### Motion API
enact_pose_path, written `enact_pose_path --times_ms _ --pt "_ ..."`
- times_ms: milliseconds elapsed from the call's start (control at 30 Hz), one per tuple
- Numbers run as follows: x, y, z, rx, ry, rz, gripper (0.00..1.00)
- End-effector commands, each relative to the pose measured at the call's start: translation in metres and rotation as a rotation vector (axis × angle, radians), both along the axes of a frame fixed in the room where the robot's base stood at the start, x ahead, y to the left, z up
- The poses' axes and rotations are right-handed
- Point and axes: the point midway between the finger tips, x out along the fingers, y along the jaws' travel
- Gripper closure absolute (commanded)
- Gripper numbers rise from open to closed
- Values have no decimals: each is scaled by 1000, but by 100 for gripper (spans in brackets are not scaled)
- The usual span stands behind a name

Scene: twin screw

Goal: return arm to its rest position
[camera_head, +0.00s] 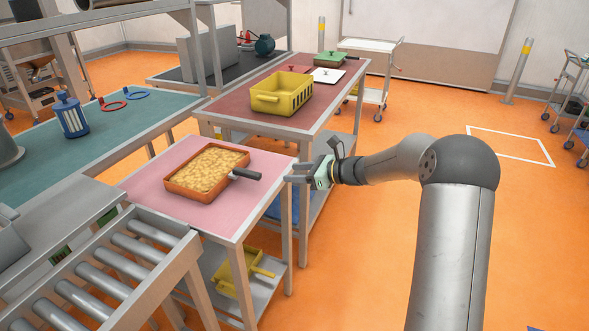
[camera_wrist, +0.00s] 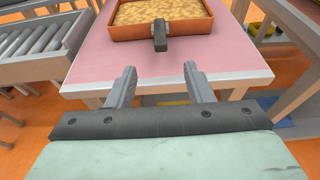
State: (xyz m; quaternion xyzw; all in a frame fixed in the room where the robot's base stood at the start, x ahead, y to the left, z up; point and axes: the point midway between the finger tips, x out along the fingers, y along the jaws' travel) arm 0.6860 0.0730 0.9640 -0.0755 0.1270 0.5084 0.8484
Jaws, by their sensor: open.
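My arm reaches in from the right in the head view. My gripper (camera_head: 294,174) is at the right edge of the pink-topped table (camera_head: 150,185), beside the dark handle of an orange tray (camera_head: 172,190). In the wrist view my gripper (camera_wrist: 158,88) is open, with two grey fingers apart and nothing between them. The orange tray also shows in the wrist view (camera_wrist: 119,35), filled with yellowish pieces. Its dark handle (camera_wrist: 160,38) points toward the gripper and lies beyond the fingertips, with a gap between.
A yellow basket (camera_head: 281,94) stands on the red-topped table behind. A roller conveyor (camera_head: 105,262) is at the front left. A yellow container (camera_head: 236,275) sits on the shelf below the pink table. Open orange floor (camera_head: 375,235) lies right of the tables.

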Motion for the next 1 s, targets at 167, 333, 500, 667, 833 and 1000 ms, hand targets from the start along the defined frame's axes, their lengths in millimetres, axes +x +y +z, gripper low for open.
enact_pose_path --times_ms 167,333,500,667,833,1000 --pt "-38 21 8 -158 -69 130 53" --pt "-146 41 13 -555 -263 498 53" --pt "-265 21 14 -916 -481 941 53" --pt "-356 -18 12 -1149 -662 1341 53" --pt "-411 -50 6 -1264 -781 1633 53" --pt "-427 -61 3 -1294 -819 1734 53"
